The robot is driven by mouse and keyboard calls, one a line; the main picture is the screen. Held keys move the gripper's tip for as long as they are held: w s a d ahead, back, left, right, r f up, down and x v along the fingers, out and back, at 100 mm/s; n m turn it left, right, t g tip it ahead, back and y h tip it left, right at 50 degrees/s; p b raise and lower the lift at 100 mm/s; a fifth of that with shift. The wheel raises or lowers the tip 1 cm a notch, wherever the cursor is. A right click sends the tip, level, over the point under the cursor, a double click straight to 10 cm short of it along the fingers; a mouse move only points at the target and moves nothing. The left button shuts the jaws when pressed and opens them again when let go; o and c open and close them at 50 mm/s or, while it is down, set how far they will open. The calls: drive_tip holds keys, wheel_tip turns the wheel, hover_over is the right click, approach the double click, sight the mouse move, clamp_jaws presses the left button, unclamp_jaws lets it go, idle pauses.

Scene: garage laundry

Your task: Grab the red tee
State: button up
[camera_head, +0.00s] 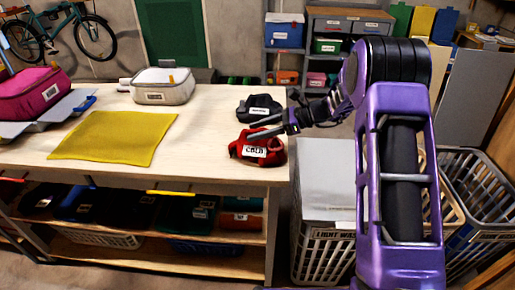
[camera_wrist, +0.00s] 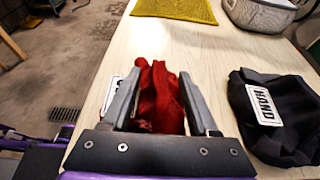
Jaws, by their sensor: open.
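The red tee (camera_head: 268,145) lies crumpled near the right end of the wooden table, with a white label reading "COLD". My gripper (camera_head: 250,134) is open and reaches over it from the right in the head view. In the wrist view, red cloth of the tee (camera_wrist: 158,98) shows between the two open fingers (camera_wrist: 161,73), and its label is partly hidden behind the left finger. I cannot tell whether the fingers touch the cloth.
A black garment (camera_head: 258,104) labelled "HAND" lies close beside the tee. A yellow cloth (camera_head: 115,135), a grey-white case (camera_head: 162,86) and a magenta bag (camera_head: 32,95) are farther left on the table (camera_head: 205,130). Laundry baskets (camera_head: 325,255) stand to the right.

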drive_tip(key=shift+a+f, duration=0.1)
drive_tip(key=shift+a, duration=0.1)
clamp_jaws()
idle(1.3)
